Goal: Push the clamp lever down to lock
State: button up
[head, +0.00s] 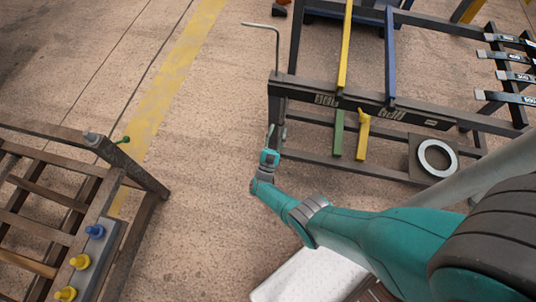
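My teal arm reaches from the lower right to the left end of the dark rack (420,116). My gripper (272,134) is small here, close beside the rack's left post, and I cannot tell whether it touches anything or how far its fingers are apart. I cannot say for certain which part is the clamp lever. A thin grey bent rod (277,50) rises above the rack's left corner. A short yellow piece with a wider top (362,134) and a green bar (338,134) hang below the rack's labelled front beam.
A brown slatted rack (140,168) stands at left, with a green knob (124,140) and blue and yellow knobs (94,231) on its side. A white ring (437,158) on a dark plate is at right. Open floor (205,180) lies between the racks.

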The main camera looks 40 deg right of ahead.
jog(key=s+a, duration=0.5)
jog(key=a, duration=0.3)
jog(key=shift+s+a, duration=0.15)
jog(key=shift+a, duration=0.25)
jog(key=c, duration=0.6)
jog(key=shift+d+r, duration=0.1)
jog(key=shift+d, duration=0.1)
grip_shut()
notch_tip(320, 180, up, 8)
jog(key=n+y, duration=0.2)
jog(key=y, duration=0.2)
send_over(281, 124)
jog(key=s, duration=0.1)
jog(key=shift+w+a+f, duration=0.2)
jog(key=shift+f, duration=0.6)
jog(key=shift+a+f, duration=0.1)
jog(key=shift+f, duration=0.9)
